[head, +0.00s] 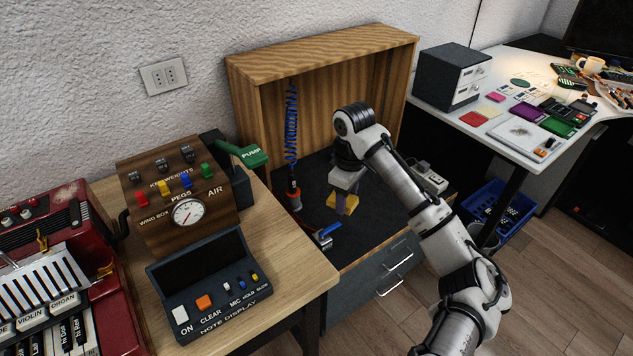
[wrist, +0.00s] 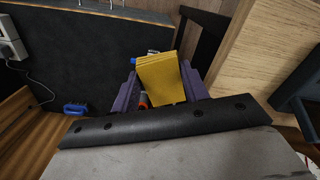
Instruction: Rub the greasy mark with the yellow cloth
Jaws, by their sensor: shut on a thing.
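My gripper (head: 342,208) is over the dark mat inside the open wooden cabinet, pointing down. It is shut on the yellow cloth (head: 350,201), which shows as a folded yellow pad. In the wrist view the cloth (wrist: 163,76) sits between the two purple fingers of my gripper (wrist: 160,84) and covers what lies behind it. Whether the cloth touches the mat, I cannot tell. I cannot make out a greasy mark in either view.
The wooden cabinet (head: 243,95) encloses the dark mat (head: 375,235). A blue coiled hose (head: 291,125) with an orange-tipped tool (head: 294,193) hangs at left. A blue-handled tool (head: 326,236) lies at the front. A power strip (head: 428,177) is at right.

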